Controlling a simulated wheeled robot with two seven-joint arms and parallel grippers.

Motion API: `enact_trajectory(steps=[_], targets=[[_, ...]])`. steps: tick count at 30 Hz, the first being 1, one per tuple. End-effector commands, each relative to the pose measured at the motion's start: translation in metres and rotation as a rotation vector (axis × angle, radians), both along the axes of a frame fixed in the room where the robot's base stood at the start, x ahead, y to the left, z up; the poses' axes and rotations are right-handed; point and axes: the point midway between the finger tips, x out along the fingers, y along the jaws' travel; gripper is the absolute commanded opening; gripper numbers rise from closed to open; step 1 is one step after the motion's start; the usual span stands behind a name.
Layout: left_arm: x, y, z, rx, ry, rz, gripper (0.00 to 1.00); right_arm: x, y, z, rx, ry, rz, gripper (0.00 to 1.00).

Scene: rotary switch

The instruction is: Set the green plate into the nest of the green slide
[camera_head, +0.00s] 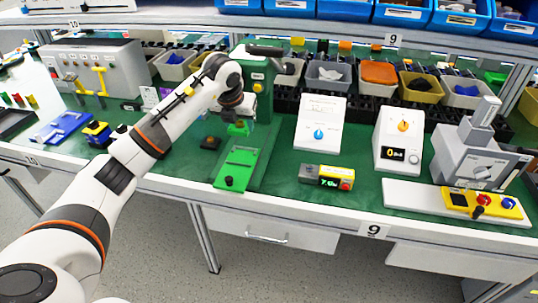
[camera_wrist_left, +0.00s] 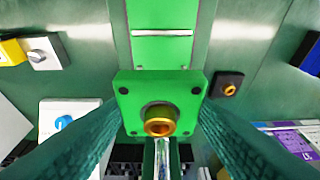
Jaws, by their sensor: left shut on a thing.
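My left gripper (camera_head: 238,116) is shut on the green plate (camera_head: 238,129), in front of the green press (camera_head: 262,85). In the left wrist view the plate (camera_wrist_left: 187,82) is roughly square, with dark corner holes and a brass ring at its centre. A dark finger shows on each side of it. The green slide (camera_head: 237,165) lies on the bench toward the front edge, with a black knob at its near end. In the left wrist view the slide (camera_wrist_left: 163,52) is just beyond the plate. I cannot make out the nest. My right gripper is not in view.
A small black button box (camera_head: 210,143) sits left of the slide. Grey and coloured bins line the back.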

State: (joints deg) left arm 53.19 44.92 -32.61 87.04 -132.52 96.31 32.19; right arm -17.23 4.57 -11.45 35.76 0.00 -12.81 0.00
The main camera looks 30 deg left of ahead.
Motion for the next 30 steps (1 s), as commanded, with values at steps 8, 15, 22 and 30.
enact_trajectory(steps=[8, 15, 22, 30], targets=[[-0.001, 0.002, -0.049, 0.000, 0.004, 0.003, 0.29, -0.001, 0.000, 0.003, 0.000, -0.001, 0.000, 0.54], [-0.001, 0.002, -0.069, 0.000, 0.003, 0.004, 0.29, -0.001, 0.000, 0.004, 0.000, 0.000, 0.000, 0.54], [-0.001, 0.002, -0.097, 0.001, 0.001, 0.003, 0.29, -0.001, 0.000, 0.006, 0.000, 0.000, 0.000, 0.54], [0.000, 0.002, -0.098, 0.001, 0.000, 0.003, 0.29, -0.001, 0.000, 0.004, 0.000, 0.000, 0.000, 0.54]])
